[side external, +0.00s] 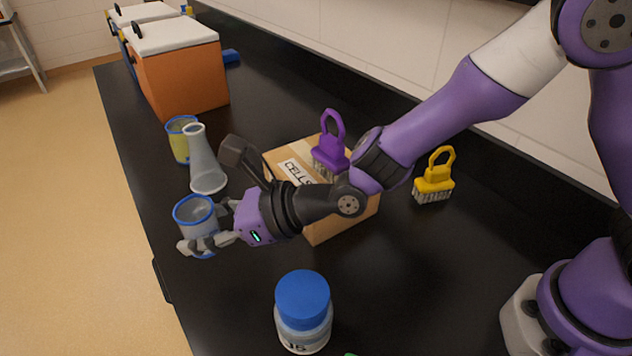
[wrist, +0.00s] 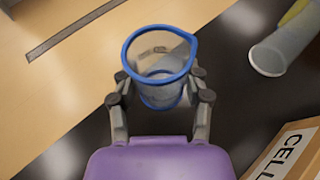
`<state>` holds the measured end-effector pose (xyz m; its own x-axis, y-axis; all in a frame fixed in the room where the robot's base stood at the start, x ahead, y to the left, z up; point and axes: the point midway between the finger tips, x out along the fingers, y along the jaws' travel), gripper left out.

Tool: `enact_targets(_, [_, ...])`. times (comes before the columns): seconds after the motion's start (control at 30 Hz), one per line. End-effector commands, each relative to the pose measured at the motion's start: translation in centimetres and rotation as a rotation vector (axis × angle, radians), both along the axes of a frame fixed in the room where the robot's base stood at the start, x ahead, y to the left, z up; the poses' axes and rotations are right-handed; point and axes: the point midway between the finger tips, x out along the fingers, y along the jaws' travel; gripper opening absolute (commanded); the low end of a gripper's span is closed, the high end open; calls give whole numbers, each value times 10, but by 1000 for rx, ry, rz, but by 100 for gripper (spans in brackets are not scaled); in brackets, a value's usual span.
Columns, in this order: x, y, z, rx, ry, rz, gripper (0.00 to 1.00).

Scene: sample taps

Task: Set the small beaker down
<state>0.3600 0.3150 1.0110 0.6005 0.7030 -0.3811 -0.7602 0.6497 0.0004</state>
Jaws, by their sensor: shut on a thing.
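The small beaker (side external: 196,213) is clear with a blue rim and stands upright between the fingers of my gripper (side external: 207,245). In the wrist view the beaker (wrist: 160,68) shows its round blue rim and open top, with a finger pressed on each side. My gripper (wrist: 160,88) is shut on it. The beaker is near the left edge of the black bench (side external: 240,315), in front of the flask. I cannot tell whether its base touches the bench.
A grey conical flask (side external: 205,165) and a yellow beaker with a blue rim (side external: 179,142) stand behind. A cardboard box marked CELLS (side external: 335,225) is to the right, near purple (side external: 331,150) and yellow (side external: 434,180) brushes. A blue-lidded jar (side external: 303,315) stands in front. Orange cooler (side external: 185,80) behind.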

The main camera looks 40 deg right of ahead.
Motion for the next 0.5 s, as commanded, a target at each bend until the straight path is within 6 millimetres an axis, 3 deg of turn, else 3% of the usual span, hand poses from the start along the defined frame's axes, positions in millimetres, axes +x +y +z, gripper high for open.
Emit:
enact_targets(0.1, [0,0,-23,-2,3,0,28])
enact_targets(0.5, [0,-1,-72,0,0,0,28])
